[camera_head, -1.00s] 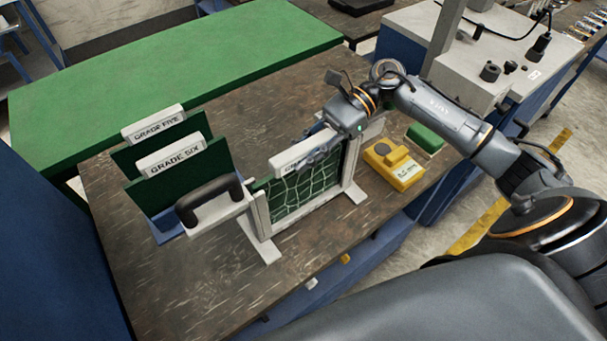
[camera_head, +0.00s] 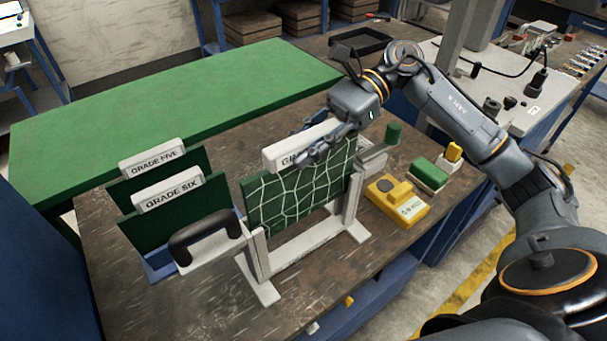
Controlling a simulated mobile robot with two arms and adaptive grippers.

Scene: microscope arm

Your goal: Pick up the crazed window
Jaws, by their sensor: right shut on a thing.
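The crazed window (camera_head: 298,197) is a dark green panel covered in a white crack network, with a white label bar along its top. My right gripper (camera_head: 320,142) is shut on that label bar from above and hides most of its lettering. The panel is upright inside the white stand (camera_head: 312,248), raised so that a gap shows between its lower edge and the stand's bottom rail. The stand's two posts are still at the panel's sides. My left gripper is not in view.
Two green panels, labelled Grade Five (camera_head: 152,160) and Grade Six (camera_head: 167,193), stand in a blue rack at the left. A yellow device (camera_head: 398,202) and green block (camera_head: 429,174) lie right.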

